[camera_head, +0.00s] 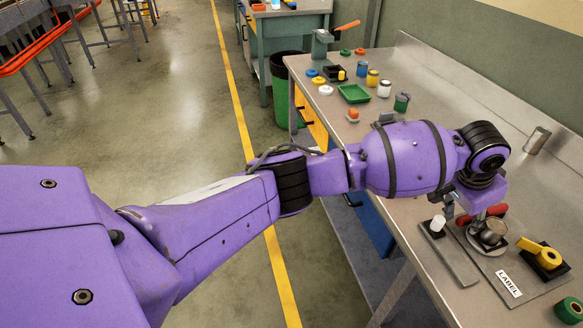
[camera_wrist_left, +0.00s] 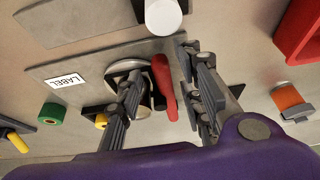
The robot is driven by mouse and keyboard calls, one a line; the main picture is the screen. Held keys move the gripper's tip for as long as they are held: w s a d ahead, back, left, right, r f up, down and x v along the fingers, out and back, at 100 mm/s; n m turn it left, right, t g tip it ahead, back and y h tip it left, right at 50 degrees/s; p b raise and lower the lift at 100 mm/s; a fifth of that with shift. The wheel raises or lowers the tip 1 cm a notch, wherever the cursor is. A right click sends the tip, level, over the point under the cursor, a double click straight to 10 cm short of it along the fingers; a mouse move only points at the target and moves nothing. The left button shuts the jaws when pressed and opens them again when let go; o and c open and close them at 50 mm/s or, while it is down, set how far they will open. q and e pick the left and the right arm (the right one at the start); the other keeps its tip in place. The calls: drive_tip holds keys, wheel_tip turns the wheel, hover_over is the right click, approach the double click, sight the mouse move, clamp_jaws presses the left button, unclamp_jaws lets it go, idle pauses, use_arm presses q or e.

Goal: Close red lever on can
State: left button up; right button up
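The red lever (camera_head: 482,214) is on a grey metal can (camera_head: 494,232), which stands on a dark-edged plate on the workbench. In the left wrist view the lever (camera_wrist_left: 165,88) lies between the two parted fingers of my left gripper (camera_wrist_left: 160,68), with gaps visible beside it. The can (camera_wrist_left: 128,68) is partly hidden by one finger there. In the head view my left gripper (camera_head: 466,203) is just above and beside the lever, and its fingers are partly hidden by the wrist. My right gripper is not in view.
A white cylinder (camera_head: 438,224) stands on a grey plate left of the can. Several small jars and a green tray (camera_head: 354,93) stand farther back.

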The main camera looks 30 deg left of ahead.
use_arm(q)
drive_tip(key=shift+r, duration=0.15)
drive_tip(key=v, duration=1.1)
drive_tip(key=shift+s+r, duration=0.2)
drive_tip(key=shift+r, duration=0.1)
drive_tip(key=shift+a+f, duration=0.1)
